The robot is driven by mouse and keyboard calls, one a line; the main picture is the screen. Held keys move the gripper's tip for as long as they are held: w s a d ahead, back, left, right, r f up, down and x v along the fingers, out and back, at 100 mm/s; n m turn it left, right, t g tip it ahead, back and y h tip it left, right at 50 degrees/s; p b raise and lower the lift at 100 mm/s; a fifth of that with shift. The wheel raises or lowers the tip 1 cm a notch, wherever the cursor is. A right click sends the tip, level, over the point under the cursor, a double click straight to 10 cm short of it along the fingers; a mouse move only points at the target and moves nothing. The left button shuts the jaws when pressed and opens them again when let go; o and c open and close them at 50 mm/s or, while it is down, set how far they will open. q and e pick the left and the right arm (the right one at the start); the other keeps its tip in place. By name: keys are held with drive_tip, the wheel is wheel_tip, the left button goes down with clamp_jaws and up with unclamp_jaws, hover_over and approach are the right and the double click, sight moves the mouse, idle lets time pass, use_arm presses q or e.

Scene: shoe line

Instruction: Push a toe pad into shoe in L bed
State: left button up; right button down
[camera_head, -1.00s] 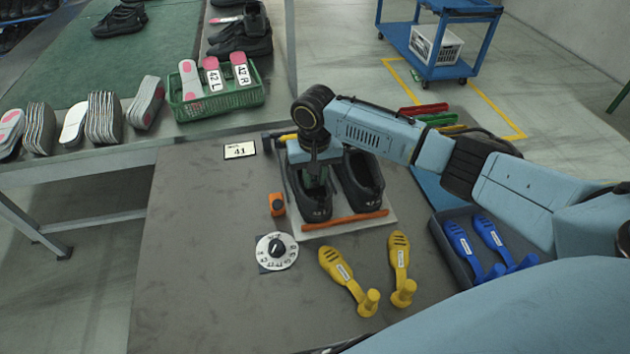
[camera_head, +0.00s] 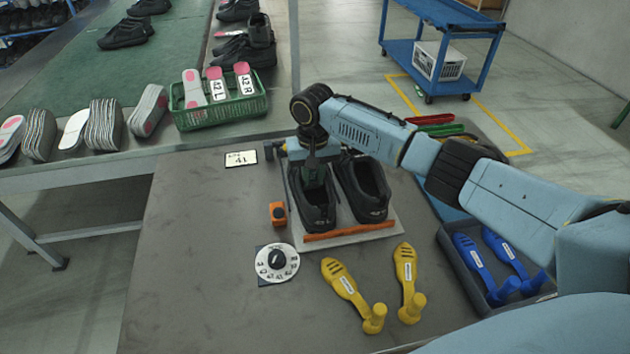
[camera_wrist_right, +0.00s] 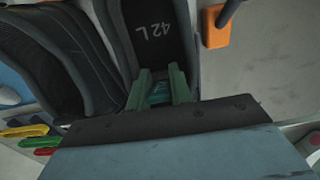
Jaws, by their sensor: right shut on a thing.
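Two black shoes stand side by side in a light bed (camera_head: 350,238) with an orange bar along its near edge. The left shoe (camera_head: 318,217) has my right gripper (camera_head: 316,172) reaching down into its opening; the right shoe (camera_head: 372,200) is free of it. In the right wrist view the green fingers (camera_wrist_right: 158,88) point down inside the shoe, with an insole marked 42 L (camera_wrist_right: 153,28) beyond them. They are shut on a small teal piece, seemingly the toe pad (camera_wrist_right: 158,96), mostly hidden. My left gripper is out of view.
An orange block (camera_head: 277,213) and a white dial (camera_head: 276,262) lie left of the bed. Yellow forms (camera_head: 345,285) lie in front, and a tray with blue forms (camera_head: 497,262) stands right. A green basket (camera_head: 222,112) holds insoles. The table's left part is clear.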

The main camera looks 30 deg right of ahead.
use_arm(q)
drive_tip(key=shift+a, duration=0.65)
use_arm(e)
drive_tip(key=shift+w, duration=0.2)
drive_tip(key=c, duration=1.2)
unclamp_jaws()
drive_tip(key=shift+o, duration=0.2)
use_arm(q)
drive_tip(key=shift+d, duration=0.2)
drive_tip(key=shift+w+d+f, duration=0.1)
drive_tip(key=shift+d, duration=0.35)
use_arm(e)
drive_tip(key=shift+s+r+p, duration=0.25)
drive_tip(key=shift+s+p, duration=0.3)
drive_tip(key=shift+p, duration=0.6)
drive_tip(key=shift+s+a+r+p, duration=0.15)
drive_tip(key=shift+s+p, duration=0.15)
drive_tip(key=shift+p, duration=0.3)
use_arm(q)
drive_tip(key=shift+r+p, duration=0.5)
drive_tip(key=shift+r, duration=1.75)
use_arm(e)
drive_tip(key=shift+s, duration=0.25)
